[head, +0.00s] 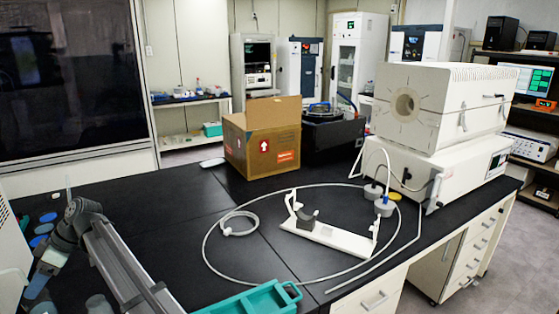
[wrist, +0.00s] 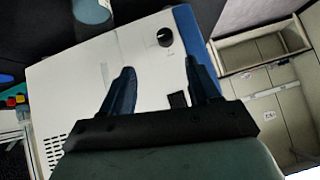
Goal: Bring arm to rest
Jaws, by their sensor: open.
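My gripper (wrist: 163,80) shows in the wrist view with its two dark blue fingers spread apart. Nothing is between them. Behind the fingers is a white machine housing (wrist: 75,75) with a black knob (wrist: 165,37) and vent slots. I cannot tell how far the fingertips are from it. In the head view, part of my grey arm (head: 75,222) shows at the lower left. I cannot make out the fingers in that view.
On the black bench (head: 180,215) are a cardboard box (head: 235,155), a tube furnace (head: 445,105), a white stand (head: 335,237) ringed by tubing, and a teal tray (head: 245,301). Blue-capped containers (head: 45,217) stand beside my arm at the left. Bare bench lies left of the box.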

